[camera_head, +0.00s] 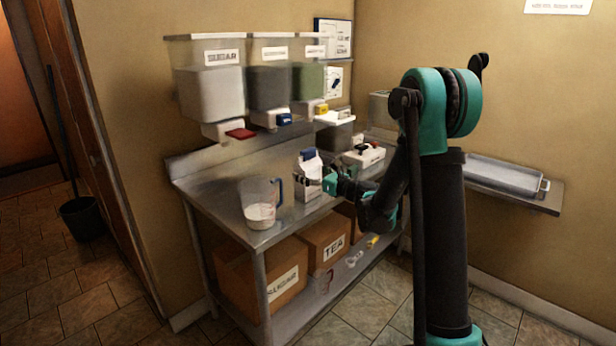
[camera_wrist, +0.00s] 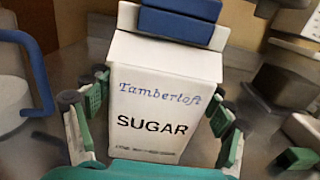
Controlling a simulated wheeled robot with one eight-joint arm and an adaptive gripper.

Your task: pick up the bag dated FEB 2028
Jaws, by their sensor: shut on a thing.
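A white bag (camera_wrist: 160,98) with a blue clip (camera_wrist: 178,22) on its top fills the middle of the wrist view. Its front reads "Tamberloft SUGAR"; a small line below is too small to read, and I see no date. In the head view the bag (camera_head: 308,180) is upright over the steel table. My gripper (camera_head: 328,183) is shut on the bag, and in the wrist view its fingers (camera_wrist: 155,118) lie along both sides. I cannot tell whether the bag's base touches the table. No other bag of this kind shows.
A clear jug (camera_head: 261,205) with white contents stands left of the bag on the steel table (camera_head: 215,185). Wall dispensers (camera_head: 218,90) hang above the back. A scale-like device (camera_head: 364,156) sits to the right. Boxes (camera_head: 325,240) fill the lower shelf.

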